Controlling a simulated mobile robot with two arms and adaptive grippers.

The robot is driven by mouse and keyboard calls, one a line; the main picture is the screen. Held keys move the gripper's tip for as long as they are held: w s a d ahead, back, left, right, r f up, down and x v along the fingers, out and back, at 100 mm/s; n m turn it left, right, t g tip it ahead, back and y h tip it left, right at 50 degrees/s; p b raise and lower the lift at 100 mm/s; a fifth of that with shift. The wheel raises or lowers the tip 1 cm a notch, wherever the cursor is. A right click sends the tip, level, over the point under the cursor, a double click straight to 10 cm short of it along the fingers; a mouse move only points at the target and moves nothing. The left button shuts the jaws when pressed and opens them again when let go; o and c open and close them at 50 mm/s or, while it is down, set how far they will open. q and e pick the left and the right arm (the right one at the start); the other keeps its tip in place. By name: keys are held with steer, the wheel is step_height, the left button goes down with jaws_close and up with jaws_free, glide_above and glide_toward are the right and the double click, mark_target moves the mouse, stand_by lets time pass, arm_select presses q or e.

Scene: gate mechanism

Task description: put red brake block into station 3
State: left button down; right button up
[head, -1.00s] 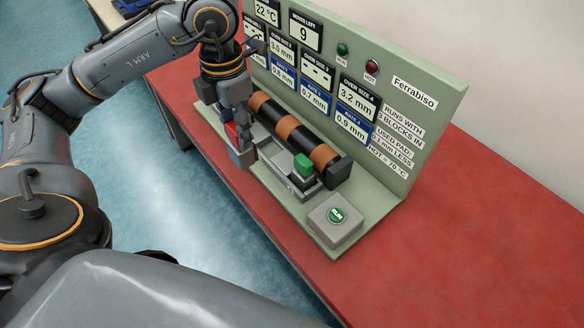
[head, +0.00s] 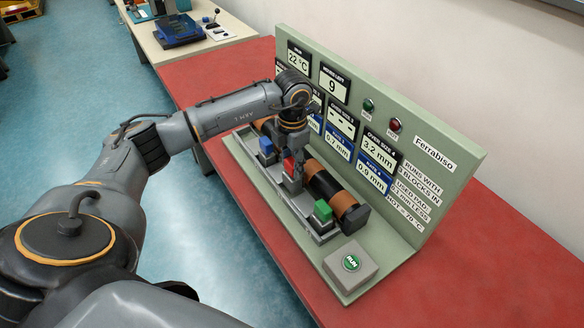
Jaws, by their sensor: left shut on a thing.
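My left gripper (head: 291,172) is shut on the red brake block (head: 289,165), over the grey station rail in front of the striped roller (head: 325,187). The block is upright and partly hidden by the fingers; I cannot tell whether it touches the rail. A blue block (head: 266,145) sits on the rail to its left and a green block (head: 322,210) to its right. The panel reading for station 3 (head: 342,122) shows dashes; the one for station 4 (head: 379,150) shows 3.2 mm. My right gripper is not in view.
The sage-green panel (head: 455,165) stands behind the roller. A grey box with the green RUN button (head: 351,263) is at the near right end. The red table (head: 470,270) is clear to the right. Another table (head: 222,40) with equipment stands at the back left.

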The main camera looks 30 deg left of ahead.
mark_target(293, 186)
arm_select(q)
step_height(293, 186, down, 2)
steer(key=shift+s+f+p, duration=0.1)
steer(key=shift+p, duration=0.3)
steer(key=shift+f, duration=0.25)
steer(key=c, duration=1.2)
jaws_free()
steer(key=shift+f, duration=0.1)
steer(key=o, duration=0.4)
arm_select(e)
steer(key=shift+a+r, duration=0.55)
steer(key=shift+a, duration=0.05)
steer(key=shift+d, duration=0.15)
